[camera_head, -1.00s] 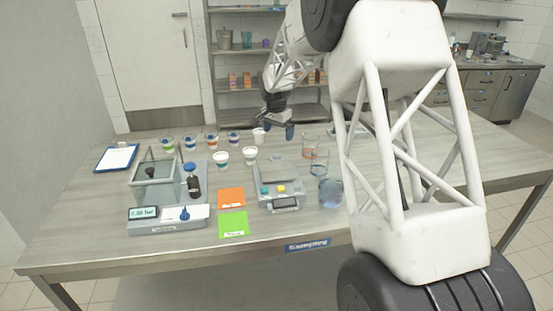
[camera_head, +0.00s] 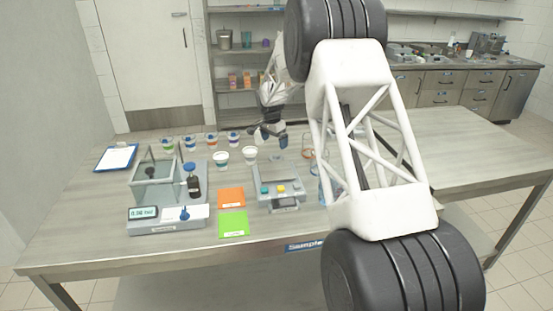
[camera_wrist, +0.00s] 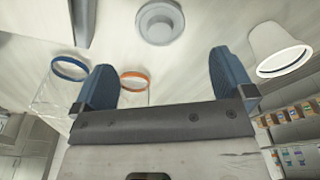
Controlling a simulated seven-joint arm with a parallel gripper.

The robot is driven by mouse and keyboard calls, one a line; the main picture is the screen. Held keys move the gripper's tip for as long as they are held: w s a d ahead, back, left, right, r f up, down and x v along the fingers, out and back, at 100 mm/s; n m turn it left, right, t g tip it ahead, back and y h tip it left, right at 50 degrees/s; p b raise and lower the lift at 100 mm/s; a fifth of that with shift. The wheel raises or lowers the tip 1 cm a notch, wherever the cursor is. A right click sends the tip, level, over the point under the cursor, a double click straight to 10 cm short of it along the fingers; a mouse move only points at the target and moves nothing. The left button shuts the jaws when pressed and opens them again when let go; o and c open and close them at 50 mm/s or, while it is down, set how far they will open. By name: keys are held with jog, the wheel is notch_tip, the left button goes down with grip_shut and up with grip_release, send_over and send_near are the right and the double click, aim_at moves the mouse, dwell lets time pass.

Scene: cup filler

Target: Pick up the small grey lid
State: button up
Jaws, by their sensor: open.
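The small grey lid (camera_wrist: 160,22) shows in the wrist view as a round disc with a raised centre, lying on the pale tabletop. It sits near the top edge of that view, between the lines of my two fingers and beyond their tips. My gripper (camera_wrist: 166,75) is open, with its blue-tipped fingers wide apart and nothing between them. In the head view my gripper (camera_head: 270,141) hangs over the back middle of the table, behind the scale. I cannot make out the lid in the head view.
A white cup (camera_wrist: 281,52) stands close to the right finger in the wrist view. Clear containers with a blue rim (camera_wrist: 69,68) and an orange rim (camera_wrist: 134,76) are left.

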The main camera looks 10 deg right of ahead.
aim_at(277, 155)
jog(key=shift+d+f, duration=0.15)
jog(key=shift+f, duration=1.05)
jog(key=shift+w+d+f, duration=0.1)
jog(key=shift+d+f, duration=0.05)
jog(key=shift+f, duration=0.7)
jog(key=shift+w+d+f, duration=0.1)
jog(key=shift+f, duration=0.75)
jog(key=shift+w+d+f, duration=0.1)
jog(key=shift+d+f, duration=0.05)
jog(key=shift+f, duration=0.7)
jog(key=c, duration=1)
